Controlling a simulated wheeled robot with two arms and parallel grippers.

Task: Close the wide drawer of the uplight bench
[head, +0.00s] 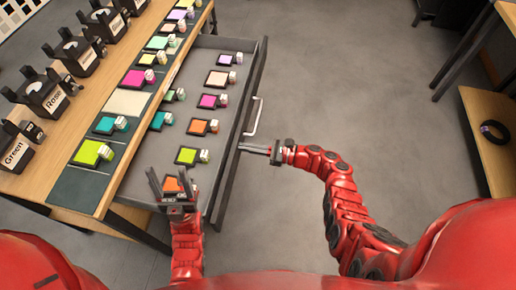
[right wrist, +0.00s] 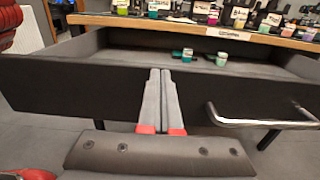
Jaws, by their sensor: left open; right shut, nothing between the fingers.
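The wide drawer (head: 235,120) of the bench is pulled out, with its dark front panel (right wrist: 90,92) facing my right arm. A silver bar handle (head: 254,117) is on that front; it also shows to the right in the right wrist view (right wrist: 262,118). My right gripper (head: 243,148) is shut and empty, its fingertips at the drawer front beside the handle; I cannot tell whether they touch. My left gripper (head: 171,182) is open over the near end of the drawer, around or above an orange filter (head: 173,185); no hold on it is visible.
Several coloured filter squares with small jars lie in the drawer, such as a pink one (head: 208,101). The wooden bench top (head: 120,60) carries black labelled lamps (head: 42,93). A wooden shelf unit (head: 490,135) stands at the right. The floor between is clear.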

